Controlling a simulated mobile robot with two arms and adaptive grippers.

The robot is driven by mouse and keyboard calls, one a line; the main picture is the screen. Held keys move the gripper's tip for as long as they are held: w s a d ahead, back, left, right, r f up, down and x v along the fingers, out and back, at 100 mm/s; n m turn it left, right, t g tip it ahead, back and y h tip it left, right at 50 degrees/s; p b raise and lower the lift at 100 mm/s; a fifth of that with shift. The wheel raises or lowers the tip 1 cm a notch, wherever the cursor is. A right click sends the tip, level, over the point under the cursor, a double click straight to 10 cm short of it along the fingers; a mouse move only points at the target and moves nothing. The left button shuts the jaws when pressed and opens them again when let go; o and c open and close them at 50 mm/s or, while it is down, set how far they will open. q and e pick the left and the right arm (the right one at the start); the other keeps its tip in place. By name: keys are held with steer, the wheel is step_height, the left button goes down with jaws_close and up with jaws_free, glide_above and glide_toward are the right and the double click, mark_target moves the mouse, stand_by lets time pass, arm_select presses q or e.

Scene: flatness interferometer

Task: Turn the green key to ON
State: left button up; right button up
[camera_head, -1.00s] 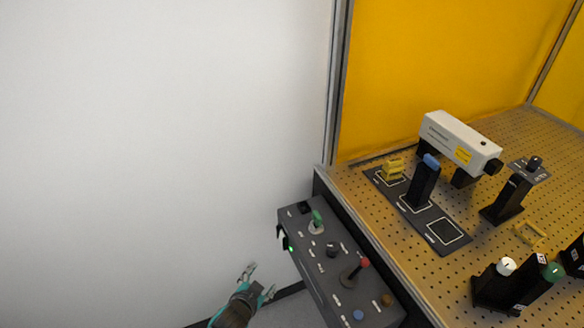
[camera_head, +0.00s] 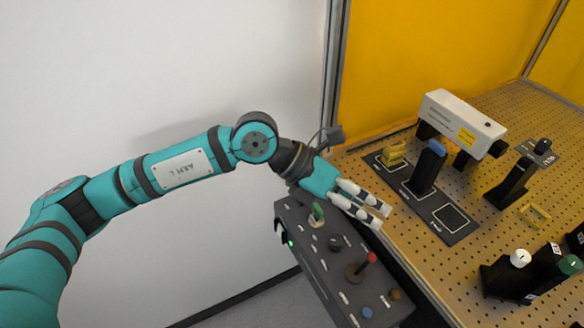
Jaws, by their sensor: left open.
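The green key (camera_head: 317,213) stands upright in its round switch near the far end of the dark control panel (camera_head: 324,262). My left gripper (camera_head: 384,218) is open and empty. Its fingers point right and toward the viewer, past the key, over the panel's right side and the table edge. The gripper's body is just above and right of the key, apparently apart from it. The marks around the key are too small to read. My right gripper does not show.
The panel also has a black knob (camera_head: 335,242), a red-tipped lever (camera_head: 368,261), a blue button (camera_head: 367,312) and a brown button (camera_head: 395,295). The perforated table (camera_head: 480,222) to the right carries a white instrument (camera_head: 460,122), a blue-topped post (camera_head: 428,168) and a yellow holder (camera_head: 393,153).

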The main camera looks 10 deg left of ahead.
arm_select(q)
steer(key=w+a+f+t+y, duration=0.2)
steer(key=w+a+y, duration=0.1)
steer(key=a, duration=0.2)
steer(key=t+y, duration=0.1)
steer(key=y, duration=0.3)
glide_toward(316, 208)
steer(key=shift+m, duration=0.4)
steer(key=p+x, duration=0.4)
steer(key=x, duration=0.6)
steer(key=shift+w+d+f+t+p, duration=0.1)
steer(key=shift+d+f+t+p, duration=0.1)
steer(key=shift+f, duration=0.2)
steer(key=shift+d+f+t+p, duration=0.1)
steer(key=shift+f+p, duration=0.05)
steer(key=shift+f, duration=0.2)
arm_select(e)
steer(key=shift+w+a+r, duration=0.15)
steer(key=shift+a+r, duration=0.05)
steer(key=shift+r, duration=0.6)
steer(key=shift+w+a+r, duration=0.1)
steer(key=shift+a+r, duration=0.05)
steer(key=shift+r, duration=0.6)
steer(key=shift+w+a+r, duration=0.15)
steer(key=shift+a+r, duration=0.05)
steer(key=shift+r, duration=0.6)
arm_select(q)
steer(key=shift+c, duration=0.2)
